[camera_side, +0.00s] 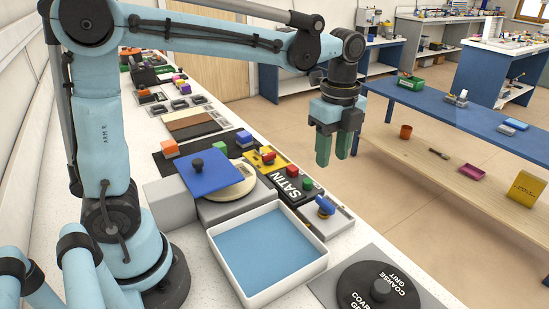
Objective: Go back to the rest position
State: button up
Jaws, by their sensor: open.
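My gripper (336,149) hangs from the end of my arm at the centre right, with its green-tipped fingers pointing down. It is open and nothing shows between the fingers. It is in the air, near the right edge of the white bench and beyond the black SATIN block (291,184) in the picture. It appears clear of the things below it.
A blue plate with a black knob (212,175) sits over a pale round disc. A white tray with a blue floor (320,262) stands in front. A dark COARSE GRIT disc (372,283) lies at lower right. A blue table (450,112) stands beyond an open floor.

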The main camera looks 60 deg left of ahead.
jog(key=s+a+f+n+t, duration=0.1)
jog(key=s+a+n+t, duration=0.1)
jog(key=s+n, duration=0.3)
jog(key=s+a+f+n+t, duration=0.1)
jog(key=s+n+t, duration=0.4)
jog(key=n, duration=0.8)
jog(key=shift+a+f, duration=0.35)
jog(key=shift+a, duration=0.15)
